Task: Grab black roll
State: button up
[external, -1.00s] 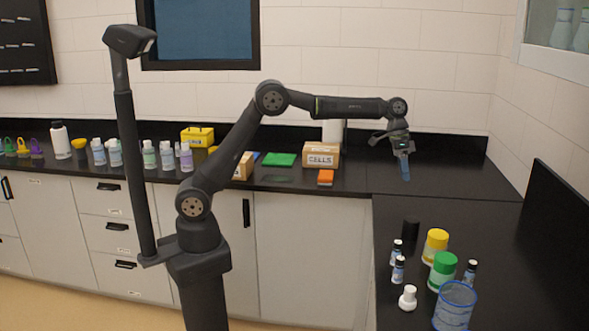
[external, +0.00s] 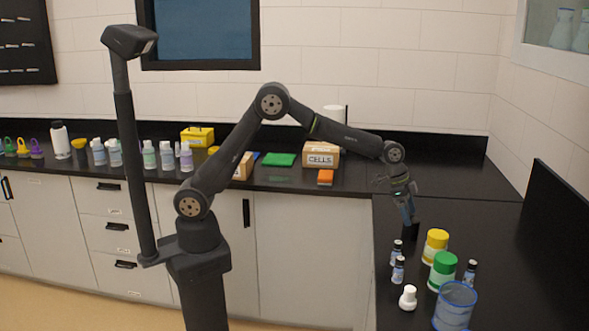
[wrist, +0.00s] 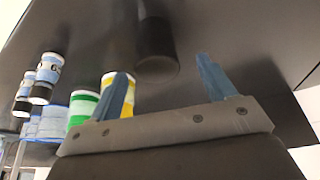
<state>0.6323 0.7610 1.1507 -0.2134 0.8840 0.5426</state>
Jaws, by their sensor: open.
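The black roll (external: 411,231) stands on the right-hand black counter, beside the small vials and the yellow-capped jar. In the wrist view the black roll (wrist: 155,50) is a dark cylinder just beyond the fingertips, seen between the two blue fingers and nearer the left one. My gripper (external: 408,214) is right above or at the roll, pointing down; its fingers partly cover the roll in the external view. In the wrist view my gripper (wrist: 165,80) is open with nothing between its fingers. Whether the fingers touch the roll cannot be told.
Close by stand a yellow-capped jar (external: 435,246), a green-capped jar (external: 442,270), small vials (external: 397,270), a white bottle (external: 408,298) and a blue mesh cup (external: 455,306). A dark upright panel (external: 555,235) edges the counter at right. The counter behind the roll is clear.

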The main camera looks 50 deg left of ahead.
aim_at(413, 229)
jog(key=shift+x, duration=3.15)
jog(key=shift+s+d, duration=0.1)
jog(key=shift+s, duration=0.05)
jog(key=c, duration=1.1)
